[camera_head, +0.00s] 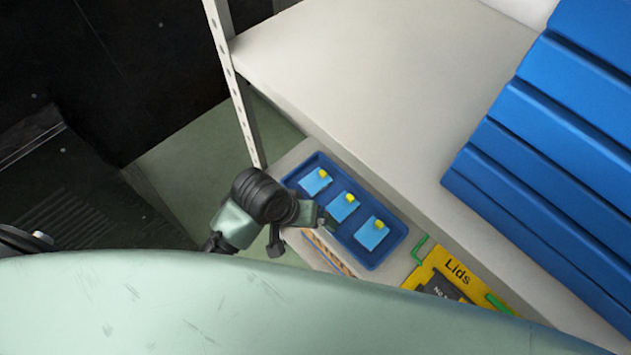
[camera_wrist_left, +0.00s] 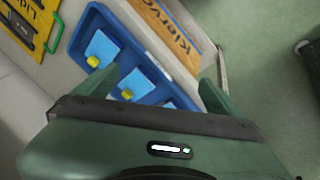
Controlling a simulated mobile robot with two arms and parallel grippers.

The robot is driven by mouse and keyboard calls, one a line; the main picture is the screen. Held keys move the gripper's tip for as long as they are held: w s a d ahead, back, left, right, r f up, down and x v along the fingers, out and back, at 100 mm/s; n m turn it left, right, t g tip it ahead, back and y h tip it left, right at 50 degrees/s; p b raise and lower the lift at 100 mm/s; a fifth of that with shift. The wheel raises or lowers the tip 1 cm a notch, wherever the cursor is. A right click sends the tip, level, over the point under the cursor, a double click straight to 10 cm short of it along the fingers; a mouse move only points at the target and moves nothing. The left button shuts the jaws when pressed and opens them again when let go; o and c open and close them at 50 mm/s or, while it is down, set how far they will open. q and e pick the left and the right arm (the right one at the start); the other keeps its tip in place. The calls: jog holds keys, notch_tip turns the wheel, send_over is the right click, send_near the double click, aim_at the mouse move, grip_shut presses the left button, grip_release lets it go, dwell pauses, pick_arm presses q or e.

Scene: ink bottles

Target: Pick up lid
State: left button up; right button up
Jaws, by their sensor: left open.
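A blue tray (camera_head: 388,254) on the shelf holds three light-blue square pieces, each with a small yellow cap: far (camera_head: 314,183), middle (camera_head: 340,208) and near (camera_head: 370,236). The tray also shows in the left wrist view (camera_wrist_left: 72,50). A yellow holder marked "Lids" (camera_head: 440,258) lies beside the tray and is partly cut off by my body. My left gripper (camera_head: 328,222) is at the tray's left edge; in the left wrist view (camera_wrist_left: 162,88) its fingers are apart and empty, over the tray side. My right gripper is not in view.
A wooden box with lettering (camera_wrist_left: 166,30) lies beside the tray. Stacked blue bins (camera_head: 560,130) stand on the pale upper shelf (camera_head: 370,70) at the right. A perforated shelf post (camera_head: 232,85) rises behind the tray. Green floor (camera_head: 190,170) is clear at the left.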

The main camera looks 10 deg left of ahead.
pick_arm(q)
jog(key=w+d+f+n, duration=0.1)
jog(key=w+d, duration=0.2)
jog(key=n+g+y, duration=0.2)
jog(key=n+y, duration=0.1)
jog(key=n, duration=0.6)
send_over(315, 181)
jog(key=shift+s+f, duration=0.1)
jog(key=shift+f, duration=0.45)
jog(key=shift+a+f, duration=0.1)
jog(key=shift+f, duration=0.1)
jog(key=f, duration=0.7)
jog(key=shift+w+f+b, duration=0.15)
jog(key=shift+w+b, duration=0.05)
jog(key=shift+b, duration=0.15)
jog(key=c, duration=1.5)
